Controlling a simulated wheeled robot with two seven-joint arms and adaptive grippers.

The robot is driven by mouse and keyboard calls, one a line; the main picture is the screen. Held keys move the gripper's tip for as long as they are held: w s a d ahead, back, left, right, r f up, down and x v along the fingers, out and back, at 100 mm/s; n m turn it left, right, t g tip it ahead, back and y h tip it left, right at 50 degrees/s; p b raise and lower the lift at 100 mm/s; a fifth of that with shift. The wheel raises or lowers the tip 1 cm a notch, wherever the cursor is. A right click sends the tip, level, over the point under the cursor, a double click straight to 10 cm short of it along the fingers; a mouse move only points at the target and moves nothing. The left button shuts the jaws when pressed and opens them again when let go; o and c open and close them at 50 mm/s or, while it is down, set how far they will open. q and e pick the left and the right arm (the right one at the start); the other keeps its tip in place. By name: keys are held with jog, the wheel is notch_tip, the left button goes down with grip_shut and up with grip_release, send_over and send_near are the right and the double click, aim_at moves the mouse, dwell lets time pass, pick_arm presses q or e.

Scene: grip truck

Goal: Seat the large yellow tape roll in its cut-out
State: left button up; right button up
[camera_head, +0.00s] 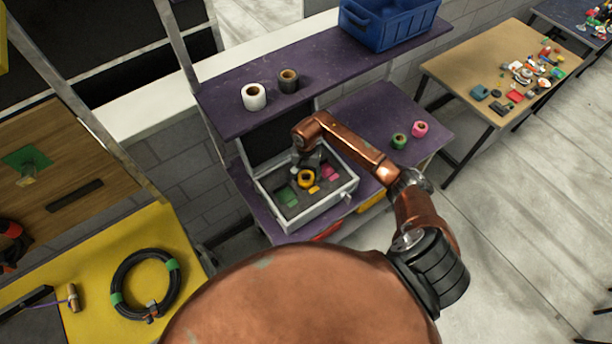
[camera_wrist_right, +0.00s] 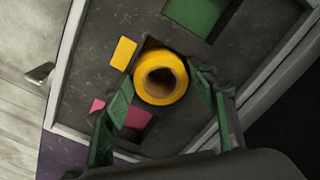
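The large yellow tape roll (camera_head: 306,179) is over the dark foam of an open light-grey drawer (camera_head: 322,209). In the right wrist view the roll (camera_wrist_right: 178,93) is upright, its hole facing the camera. My right gripper (camera_wrist_right: 162,80) has its green fingers on opposite sides of the roll, tips close against it. In the head view the right gripper (camera_head: 306,166) is above the drawer. A dark cut-out edge (camera_wrist_right: 150,43) shows beside the roll; the roll covers the rest, and I cannot tell how deep it sits. My left gripper is out of view.
The foam also has green (camera_wrist_right: 198,14) and pink (camera_wrist_right: 138,118) areas and a yellow patch (camera_wrist_right: 123,53). White (camera_head: 254,97) and dark (camera_head: 288,81) rolls stand on the purple shelf. Green (camera_head: 399,141) and pink (camera_head: 420,129) rolls are on the purple table right of the drawer.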

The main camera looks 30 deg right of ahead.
jog(key=shift+o, duration=1.1)
notch_tip(320, 180, up, 12)
jog(key=shift+f, duration=0.1)
